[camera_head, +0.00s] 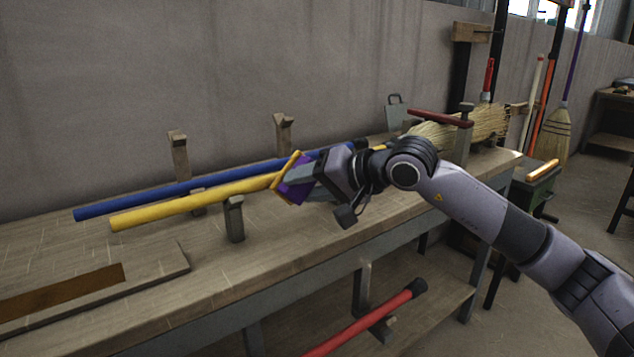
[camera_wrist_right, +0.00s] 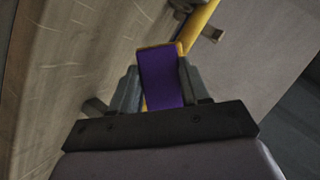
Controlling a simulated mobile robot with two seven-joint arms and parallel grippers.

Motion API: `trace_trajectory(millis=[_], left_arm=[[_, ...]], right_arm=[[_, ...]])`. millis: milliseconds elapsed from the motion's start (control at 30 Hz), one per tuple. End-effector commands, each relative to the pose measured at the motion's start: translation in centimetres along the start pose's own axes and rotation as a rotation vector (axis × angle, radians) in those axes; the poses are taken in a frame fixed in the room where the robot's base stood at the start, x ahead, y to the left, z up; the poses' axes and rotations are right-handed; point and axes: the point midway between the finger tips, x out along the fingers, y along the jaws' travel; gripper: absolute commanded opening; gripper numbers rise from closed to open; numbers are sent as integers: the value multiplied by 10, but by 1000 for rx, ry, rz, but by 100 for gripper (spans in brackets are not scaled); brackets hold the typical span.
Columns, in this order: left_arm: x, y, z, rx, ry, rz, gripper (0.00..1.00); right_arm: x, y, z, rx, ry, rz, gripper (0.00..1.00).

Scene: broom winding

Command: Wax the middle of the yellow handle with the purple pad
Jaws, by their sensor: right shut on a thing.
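The yellow handle (camera_head: 160,212) lies along the workbench on low wooden rests, its near end at the left. The purple pad (camera_head: 293,184), with a yellow-orange edge, is at the handle, where it covers part of it. My right gripper (camera_head: 290,186) is shut on the pad. In the right wrist view the purple pad (camera_wrist_right: 161,78) sits between the two grey fingers (camera_wrist_right: 158,90), and part of the yellow handle (camera_wrist_right: 200,20) shows beyond it. Whether the pad presses on the handle is hard to tell. My left gripper is not in view.
A blue handle (camera_head: 150,198) lies behind the yellow one. Upright wooden pegs (camera_head: 180,160) stand behind them, and a short rest (camera_head: 234,218) stands in front. A board with a brown strip (camera_head: 60,290) lies front left. A red handle (camera_head: 370,318) is on the lower shelf.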

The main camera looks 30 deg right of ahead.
Motion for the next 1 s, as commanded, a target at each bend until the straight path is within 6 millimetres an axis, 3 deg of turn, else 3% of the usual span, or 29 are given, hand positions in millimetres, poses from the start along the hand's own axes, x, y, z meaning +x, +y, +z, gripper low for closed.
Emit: trace_trajectory(millis=[1000], left_arm=[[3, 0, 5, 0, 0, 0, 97]], right_arm=[[20, -37, 38, -1, -2, -4, 0]])
